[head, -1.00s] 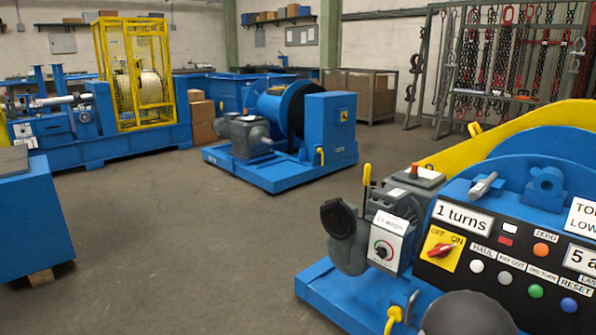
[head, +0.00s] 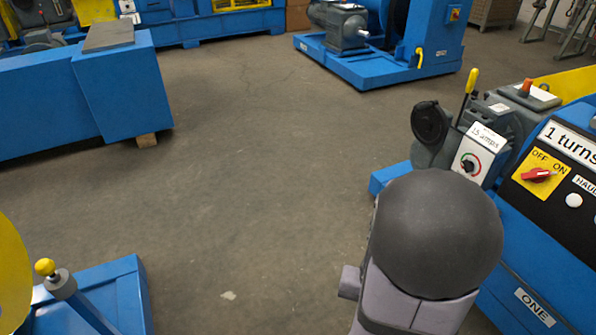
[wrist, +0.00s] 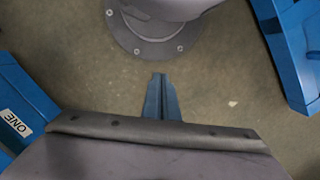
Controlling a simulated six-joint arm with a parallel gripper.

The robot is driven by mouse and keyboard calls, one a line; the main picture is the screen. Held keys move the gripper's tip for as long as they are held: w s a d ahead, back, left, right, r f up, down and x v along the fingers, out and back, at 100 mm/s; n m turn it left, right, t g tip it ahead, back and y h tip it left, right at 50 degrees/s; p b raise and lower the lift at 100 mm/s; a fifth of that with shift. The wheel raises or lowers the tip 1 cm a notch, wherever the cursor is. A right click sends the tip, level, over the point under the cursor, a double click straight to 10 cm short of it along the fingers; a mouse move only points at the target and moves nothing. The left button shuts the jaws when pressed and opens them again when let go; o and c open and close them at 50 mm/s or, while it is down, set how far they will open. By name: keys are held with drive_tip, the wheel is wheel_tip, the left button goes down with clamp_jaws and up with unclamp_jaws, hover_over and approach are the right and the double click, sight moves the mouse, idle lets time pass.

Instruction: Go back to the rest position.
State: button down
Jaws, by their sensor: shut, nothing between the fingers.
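My gripper (wrist: 160,92) shows in the wrist view, its blue-grey fingers together with nothing between them. It points over bare floor, apart from the machines. In the head view my gripper is not visible. There, my own arm's dark rounded joint and grey link stand in the lower right. They hide part of the blue machine marked ONE (head: 520,283).
The ONE machine bears a control panel with a red switch (head: 538,175). A blue machine with a yellow-knobbed lever (head: 60,282) stands lower left. A blue bench (head: 130,90) and another blue machine (head: 385,65) stand farther back. The concrete floor (head: 240,190) between is clear.

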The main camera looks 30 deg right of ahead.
drive_tip(key=w+a+r+n+t+h, duration=0.1)
drive_tip(key=w+a+r+n, duration=0.1)
drive_tip(key=w+a+n, duration=0.35)
drive_tip(key=w+a+r+n, duration=0.2)
drive_tip(key=a+r+n, duration=0.1)
drive_tip(key=a, duration=0.5)
wheel_tip(320, 180, up, 36)
drive_tip(key=p, duration=3.8)
drive_tip(key=shift+w+r, duration=0.2)
drive_tip(key=shift+r, duration=0.05)
drive_tip(key=shift+d, duration=0.1)
